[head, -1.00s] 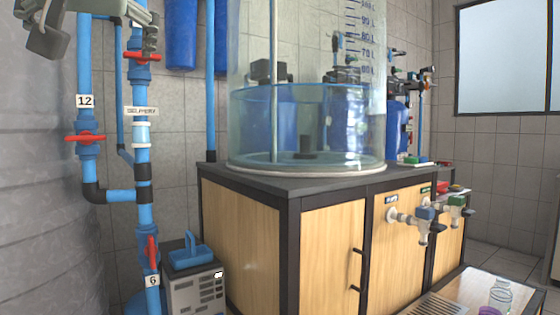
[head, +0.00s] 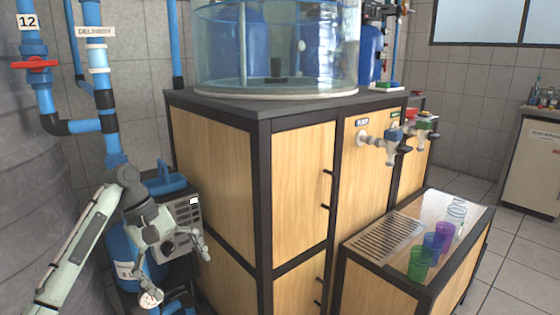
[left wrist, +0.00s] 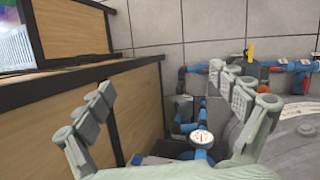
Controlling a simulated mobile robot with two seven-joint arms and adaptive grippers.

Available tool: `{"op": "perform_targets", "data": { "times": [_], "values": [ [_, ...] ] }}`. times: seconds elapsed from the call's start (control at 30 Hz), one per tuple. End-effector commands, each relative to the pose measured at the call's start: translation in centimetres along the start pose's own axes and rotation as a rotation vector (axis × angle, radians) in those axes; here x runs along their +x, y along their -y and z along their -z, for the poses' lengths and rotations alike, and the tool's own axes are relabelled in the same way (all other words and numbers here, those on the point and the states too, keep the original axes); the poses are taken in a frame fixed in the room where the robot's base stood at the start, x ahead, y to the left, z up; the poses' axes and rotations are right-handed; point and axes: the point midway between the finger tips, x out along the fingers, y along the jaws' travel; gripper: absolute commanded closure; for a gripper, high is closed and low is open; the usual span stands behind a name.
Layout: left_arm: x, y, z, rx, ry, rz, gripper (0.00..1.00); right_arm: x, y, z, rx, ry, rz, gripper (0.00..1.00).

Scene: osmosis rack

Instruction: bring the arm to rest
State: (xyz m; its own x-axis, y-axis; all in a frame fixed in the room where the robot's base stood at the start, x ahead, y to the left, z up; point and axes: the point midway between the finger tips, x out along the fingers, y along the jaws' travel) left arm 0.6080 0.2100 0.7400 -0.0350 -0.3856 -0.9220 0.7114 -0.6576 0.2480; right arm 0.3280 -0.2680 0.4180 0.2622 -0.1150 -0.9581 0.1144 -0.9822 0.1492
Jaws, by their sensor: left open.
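My left arm comes in from the left edge of the head view and bends near the grey box. My left gripper (head: 178,275) hangs low at the left, beside the wooden cabinet and in front of a blue cylinder (head: 122,250). Its two fingers are spread, with nothing between them. In the left wrist view the open left gripper (left wrist: 163,85) has one finger on each side. Blue pipework and a round white gauge (left wrist: 203,138) show beyond the fingers. My right gripper is in neither view.
The wooden cabinet (head: 215,170) with a clear water tank (head: 290,85) stands right of my gripper. A grey box (head: 187,215) is close behind it. Blue pipes with a red valve handle (head: 35,64) rise at the left. A low counter (head: 375,280) with coloured cups is farther right.

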Motion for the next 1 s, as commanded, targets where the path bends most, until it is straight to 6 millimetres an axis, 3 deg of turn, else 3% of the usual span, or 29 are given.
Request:
{"op": "perform_targets", "data": {
  "times": [0.03,0.27,0.33,0.5,0.7,0.97,1.0],
  "values": [
    [2.4,1.5,-0.1,-0.04,0.057,0.007,0.05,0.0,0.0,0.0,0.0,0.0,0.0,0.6],
    [10.2,7.2,-1.0,-0.197,0.242,0.024,0.05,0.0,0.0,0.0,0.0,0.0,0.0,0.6],
    [9.8,6.2,2.4,-0.105,0.094,-0.017,0.05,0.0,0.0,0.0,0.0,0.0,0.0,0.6],
    [9.4,5.9,9.7,0.118,-0.222,-0.022,0.05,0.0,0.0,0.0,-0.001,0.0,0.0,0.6],
    [5.9,5.9,17.7,0.432,-0.595,0.1,0.05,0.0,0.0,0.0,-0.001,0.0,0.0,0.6],
    [-2.4,5.6,25.1,0.879,-1.01,0.473,0.05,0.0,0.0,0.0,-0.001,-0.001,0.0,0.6],
    [0.5,6.6,24.1,0.881,-0.968,0.461,0.05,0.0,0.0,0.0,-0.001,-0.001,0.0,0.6]
  ]
}}
